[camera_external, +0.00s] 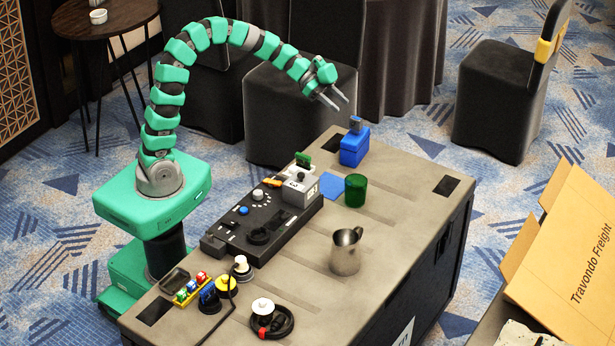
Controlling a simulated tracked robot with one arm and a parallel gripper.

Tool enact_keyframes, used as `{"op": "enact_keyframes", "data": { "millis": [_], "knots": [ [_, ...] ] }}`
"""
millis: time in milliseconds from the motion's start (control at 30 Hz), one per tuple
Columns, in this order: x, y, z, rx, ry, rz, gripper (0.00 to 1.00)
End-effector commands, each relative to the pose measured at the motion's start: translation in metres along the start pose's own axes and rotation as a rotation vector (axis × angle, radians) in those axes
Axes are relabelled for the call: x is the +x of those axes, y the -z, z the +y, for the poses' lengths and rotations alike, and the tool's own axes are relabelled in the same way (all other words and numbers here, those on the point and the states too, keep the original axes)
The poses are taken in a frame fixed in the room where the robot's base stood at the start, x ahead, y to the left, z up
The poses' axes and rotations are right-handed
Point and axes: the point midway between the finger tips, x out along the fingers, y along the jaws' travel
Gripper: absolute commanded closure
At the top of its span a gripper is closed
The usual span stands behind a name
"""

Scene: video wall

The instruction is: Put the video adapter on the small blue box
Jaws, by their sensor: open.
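The small blue box (354,150) stands near the far end of the grey case top. A small dark grey-blue piece (356,124) rests upright on top of it; it looks like the video adapter, but it is too small to be sure. My gripper (336,103) is open and empty, in the air to the upper left of the blue box and apart from it. Its two fingers point down to the right. No other thing is clearly the video adapter.
On the grey case top (400,190) stand a black console (250,225) with a grey box (298,190), a green cup (356,190), a metal jug (345,252), and coiled cables (274,322). A blue mat (339,185) lies beside the cup. The right side is mostly clear.

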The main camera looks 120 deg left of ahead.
Motion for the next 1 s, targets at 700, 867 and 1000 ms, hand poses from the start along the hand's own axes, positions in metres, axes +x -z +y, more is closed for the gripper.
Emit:
{"op": "enact_keyframes", "data": {
  "millis": [700, 867, 1000],
  "knots": [
    [0.012, 0.061, 0.073, 0.042, -0.059, -0.085, 0.57],
    [0.017, 0.115, 0.141, 0.071, -0.068, -0.138, 0.57],
    [0.011, 0.162, 0.196, 0.093, -0.044, -0.147, 0.57]
  ]
}}
